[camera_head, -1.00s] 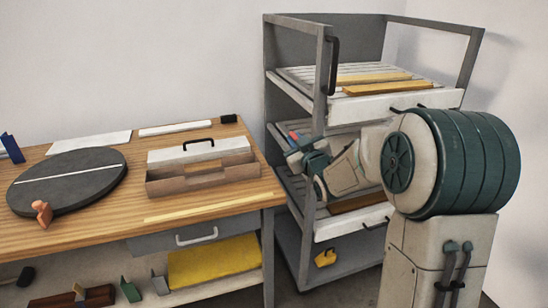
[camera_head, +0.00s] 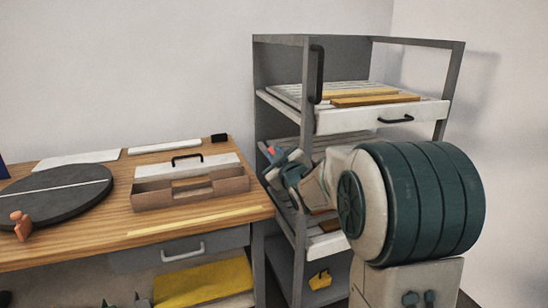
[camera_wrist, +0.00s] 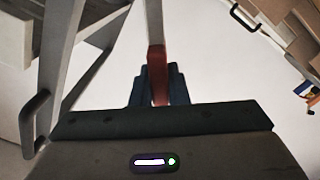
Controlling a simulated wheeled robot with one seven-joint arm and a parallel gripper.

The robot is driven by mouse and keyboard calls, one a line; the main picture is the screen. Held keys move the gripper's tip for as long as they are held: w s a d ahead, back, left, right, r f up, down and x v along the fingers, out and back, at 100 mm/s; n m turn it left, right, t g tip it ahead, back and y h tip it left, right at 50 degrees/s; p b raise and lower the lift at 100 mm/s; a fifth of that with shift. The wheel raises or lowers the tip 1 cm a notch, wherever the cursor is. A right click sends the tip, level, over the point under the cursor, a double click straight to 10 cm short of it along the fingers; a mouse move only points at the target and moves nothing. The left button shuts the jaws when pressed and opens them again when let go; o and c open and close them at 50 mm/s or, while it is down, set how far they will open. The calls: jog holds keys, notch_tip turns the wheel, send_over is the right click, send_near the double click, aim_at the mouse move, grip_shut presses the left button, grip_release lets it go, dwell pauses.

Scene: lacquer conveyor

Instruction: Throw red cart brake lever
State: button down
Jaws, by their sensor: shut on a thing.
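The red brake lever (camera_wrist: 158,70) shows in the wrist view between the two dark fingers of my gripper (camera_wrist: 158,88), which is shut on it. A pale bar continues above the red part. In the head view, a small red tip (camera_head: 270,150) shows at my gripper (camera_head: 273,163), by the left side of the grey cart (camera_head: 302,190). My gripper and arm hide part of the cart's middle shelves there.
The cart holds slatted shelves with yellow boards (camera_head: 375,99) on top and a yellow item (camera_head: 320,279) low down. A wooden workbench (camera_head: 110,222) stands to the left, with a toolbox (camera_head: 190,190) and a round black turntable (camera_head: 50,195).

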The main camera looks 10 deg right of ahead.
jog(key=c, duration=1.4)
grip_release()
jog(key=shift+a, duration=0.1)
jog(key=s+d, duration=0.1)
jog(key=s, duration=1.2)
jog(key=shift+s+d, duration=0.35)
jog(key=shift+d, duration=0.05)
